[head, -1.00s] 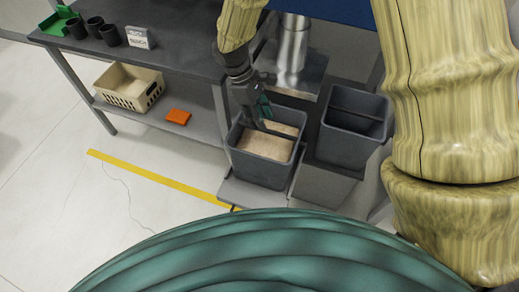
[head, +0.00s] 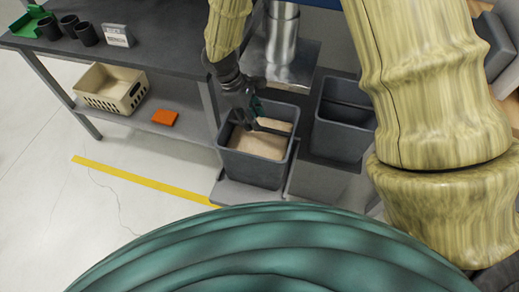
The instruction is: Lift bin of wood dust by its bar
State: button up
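The bin of wood dust (head: 256,170) is a dark grey open box at the centre, upright on a low grey platform. Pale tan dust (head: 250,142) shows inside. A dark band, which looks like the bar (head: 268,131), crosses the bin's opening between two patches of dust. My gripper (head: 250,125) is dark and points down into the bin's opening, at the bar. Its fingertips are small and merge with the dark bar, so I cannot tell whether they are closed around it.
A second dark grey bin (head: 343,125) stands just right. A metal duct (head: 282,40) rises behind. A dark workbench (head: 150,60) with cups and a lower shelf holding a cream crate (head: 110,90) is at left. A yellow floor line (head: 140,180) crosses the clear floor.

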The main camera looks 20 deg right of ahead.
aim_at(259, 146)
jog(key=shift+x, duration=2.4)
jog(key=shift+f, duration=0.25)
grip_shut()
jog(key=shift+r, duration=0.1)
